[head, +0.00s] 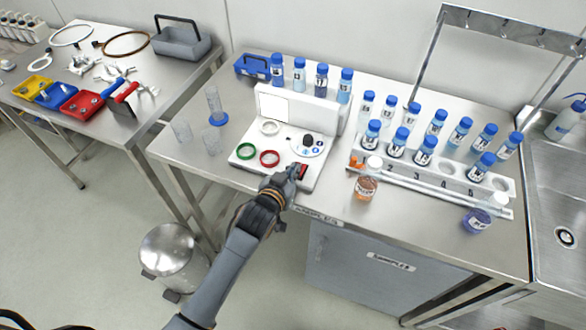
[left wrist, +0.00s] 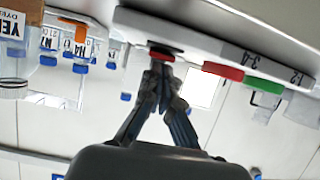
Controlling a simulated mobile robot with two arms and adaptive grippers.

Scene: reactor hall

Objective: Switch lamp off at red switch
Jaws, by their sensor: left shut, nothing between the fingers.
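The white device (head: 248,160) stands on the steel table, with a bright white square panel, probably the lamp (head: 273,107), on its upright back. The panel also shows in the left wrist view (left wrist: 204,88). The red switch (head: 303,171) is at the device's front right corner, partly hidden by my gripper. My left gripper (head: 295,172) is shut and empty, its fingertips at the switch. In the left wrist view the closed fingertips (left wrist: 160,68) meet or nearly meet the red switch (left wrist: 161,56); I cannot tell whether they touch. My right gripper is not in view.
The device also carries green (head: 246,151) and red (head: 269,158) rings and a black knob (head: 308,140). An orange bottle (head: 367,182) stands close on the right, beside a rack (head: 440,178) of blue-capped bottles. Glassware (head: 212,141) stands on the left.

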